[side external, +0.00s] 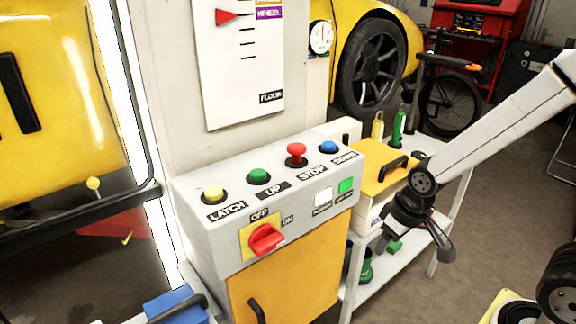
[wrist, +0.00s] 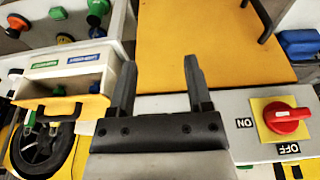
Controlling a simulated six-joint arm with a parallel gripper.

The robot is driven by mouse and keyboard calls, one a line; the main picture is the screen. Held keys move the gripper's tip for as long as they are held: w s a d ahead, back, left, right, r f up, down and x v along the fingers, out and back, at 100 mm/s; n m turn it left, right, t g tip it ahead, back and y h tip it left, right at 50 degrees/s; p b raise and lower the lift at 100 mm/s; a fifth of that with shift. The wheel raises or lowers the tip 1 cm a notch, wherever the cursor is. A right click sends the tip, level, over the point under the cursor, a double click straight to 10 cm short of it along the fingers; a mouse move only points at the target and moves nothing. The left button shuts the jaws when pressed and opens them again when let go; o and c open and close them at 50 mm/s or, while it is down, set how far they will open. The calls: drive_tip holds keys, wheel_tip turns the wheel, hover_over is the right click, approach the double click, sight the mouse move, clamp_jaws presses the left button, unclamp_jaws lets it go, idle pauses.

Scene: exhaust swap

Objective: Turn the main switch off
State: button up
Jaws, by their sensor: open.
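The main switch is a red rotary knob (side external: 266,239) on a yellow plate, on the sloped front of the grey control box (side external: 195,235). OFF is printed above it and ON to its right. In the wrist view the knob (wrist: 288,115) is at the right, its bar lying level and in line with the ON label. My gripper (side external: 415,248) is open and empty, well to the right of the switch and apart from it, beside the shelf cart. In the wrist view its two fingers (wrist: 160,75) are spread, with the knob outside them to the right.
The box top carries a yellow button (side external: 213,194), a green button (side external: 258,176), a red stop button (side external: 297,153) and a blue button (side external: 329,147). A yellow cabinet door (side external: 300,275) is below. The shelf cart (side external: 455,210) with a yellow-lidded case (side external: 380,172) stands to the right.

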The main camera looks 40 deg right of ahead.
drive_tip(key=shift+w+v, duration=0.65)
drive_tip(key=shift+v, duration=2.3)
drive_tip(key=m+t+y, duration=0.2)
drive_tip(key=m+t, duration=0.7)
drive_tip(key=m, duration=0.1)
approach(272, 248)
drive_tip(key=w+f, duration=0.1)
drive_tip(key=w+d, duration=0.1)
drive_tip(key=w, duration=0.1)
drive_tip(key=w+d+f, duration=0.1)
drive_tip(key=w, duration=0.1)
drive_tip(key=shift+d+f, duration=0.1)
drive_tip(key=shift+f, duration=0.25)
drive_tip(key=shift+s+a+m+t, duration=0.1)
drive_tip(key=shift+a+m+t, duration=0.5)
drive_tip(key=shift+m, duration=0.5)
drive_tip(key=s+a+r+m+t+h, duration=0.2)
drive_tip(key=s+m+t, duration=0.2)
drive_tip(key=m+t, duration=0.15)
drive_tip(key=shift+s+a+f, duration=0.1)
drive_tip(key=shift+f, duration=1)
drive_tip(key=shift+a+f, duration=0.1)
drive_tip(key=shift+f, duration=1.05)
drive_tip(key=shift+w, duration=3.9)
